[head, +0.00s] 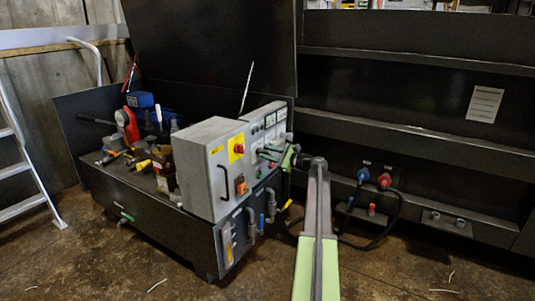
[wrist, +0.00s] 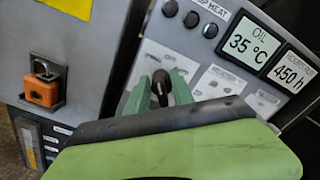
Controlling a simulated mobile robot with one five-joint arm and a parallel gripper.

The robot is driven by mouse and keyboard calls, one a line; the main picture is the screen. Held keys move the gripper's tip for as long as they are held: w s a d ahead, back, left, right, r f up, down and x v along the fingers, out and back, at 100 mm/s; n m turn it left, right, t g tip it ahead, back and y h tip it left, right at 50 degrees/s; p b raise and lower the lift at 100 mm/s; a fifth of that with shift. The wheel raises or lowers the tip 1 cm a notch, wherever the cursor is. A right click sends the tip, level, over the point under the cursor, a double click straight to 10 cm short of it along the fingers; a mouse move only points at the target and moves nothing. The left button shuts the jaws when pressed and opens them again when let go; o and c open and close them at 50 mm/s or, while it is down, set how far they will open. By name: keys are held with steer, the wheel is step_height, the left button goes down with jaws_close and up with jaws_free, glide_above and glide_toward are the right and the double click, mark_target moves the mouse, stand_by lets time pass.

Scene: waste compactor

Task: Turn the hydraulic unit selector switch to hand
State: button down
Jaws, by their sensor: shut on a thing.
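The selector switch is a black knob (wrist: 160,82) on the grey control panel (wrist: 130,105), seen in the wrist view. My gripper (wrist: 161,90) has its two green fingers on either side of the knob and is shut on it. The knob's tip points roughly up in the wrist view. In the head view my gripper (head: 276,153) is at the panel front (head: 262,122), and the knob is hidden there.
A grey cabinet (head: 206,165) with a red switch (head: 239,149) and an orange padlock (head: 241,185) stands left of the panel. The padlock also shows in the wrist view (wrist: 41,90). An oil display (wrist: 250,45) sits above the knob. Tools and bottles crowd the unit's top.

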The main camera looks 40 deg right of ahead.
steer(key=shift+n, duration=0.6)
steer(key=c, duration=1.5)
jaws_free()
steer(key=shift+o, duration=0.2)
steer(key=shift+s, duration=0.15)
steer(key=v, duration=1.7)
steer(key=shift+s+f, duration=0.1)
